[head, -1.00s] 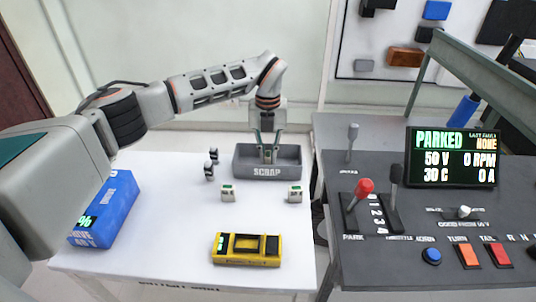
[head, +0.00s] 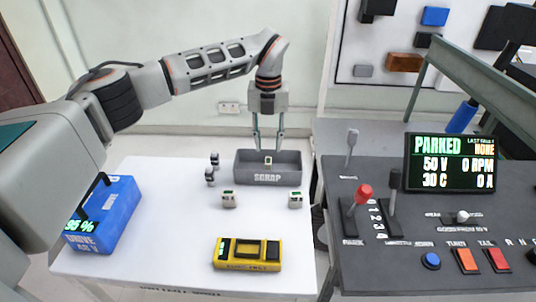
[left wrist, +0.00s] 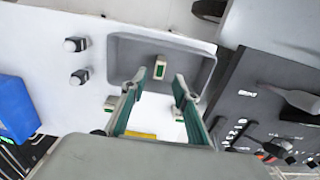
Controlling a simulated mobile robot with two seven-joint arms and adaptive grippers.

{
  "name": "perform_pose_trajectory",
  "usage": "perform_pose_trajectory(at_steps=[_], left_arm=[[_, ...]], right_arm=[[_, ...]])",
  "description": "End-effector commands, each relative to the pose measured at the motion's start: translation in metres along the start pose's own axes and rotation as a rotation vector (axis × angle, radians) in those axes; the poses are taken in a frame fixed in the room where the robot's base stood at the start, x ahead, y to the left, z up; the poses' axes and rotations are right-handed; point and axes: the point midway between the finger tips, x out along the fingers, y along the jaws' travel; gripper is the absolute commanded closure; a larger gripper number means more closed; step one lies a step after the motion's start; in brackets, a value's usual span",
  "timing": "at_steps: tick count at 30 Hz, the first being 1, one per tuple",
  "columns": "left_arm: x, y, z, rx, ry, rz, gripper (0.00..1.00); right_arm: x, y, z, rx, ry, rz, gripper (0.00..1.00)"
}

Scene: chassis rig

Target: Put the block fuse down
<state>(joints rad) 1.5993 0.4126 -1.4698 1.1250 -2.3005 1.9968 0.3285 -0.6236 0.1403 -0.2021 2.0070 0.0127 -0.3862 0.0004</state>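A small white block fuse with a green face (head: 267,161) is in the grey scrap tray (head: 267,180). In the left wrist view the block fuse (left wrist: 160,68) lies on the tray floor, apart from my fingers. My left gripper (head: 269,144) is open and empty above the tray, its fingers pointing down. Its two fingers (left wrist: 157,88) are spread in the left wrist view. Two similar block fuses, one on the left (head: 229,199) and one on the right (head: 295,199), stand on the white table in front of the tray. My right gripper is not in view.
A yellow device (head: 247,253) lies near the table's front. A blue drive battery (head: 108,222) is at the left. Two small dark-and-white cylinders (head: 212,168) stand left of the tray. The grey console (head: 430,215) with levers and a display borders the table on the right.

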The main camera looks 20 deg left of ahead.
Motion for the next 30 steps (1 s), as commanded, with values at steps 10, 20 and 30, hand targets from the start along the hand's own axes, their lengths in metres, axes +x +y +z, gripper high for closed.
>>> perform_pose_trajectory(at_steps=[10, 20, 30], left_arm=[[-0.048, 0.000, 0.000, 0.000, -0.002, 0.000, 0.70], [-0.051, 0.000, 0.000, 0.000, 0.001, 0.000, 0.70], [-0.077, 0.000, 0.000, 0.000, -0.018, -0.005, 0.70]], right_arm=[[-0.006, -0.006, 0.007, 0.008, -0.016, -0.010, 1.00], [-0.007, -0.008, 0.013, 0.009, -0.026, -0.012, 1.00], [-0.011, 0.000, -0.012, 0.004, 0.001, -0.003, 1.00]])
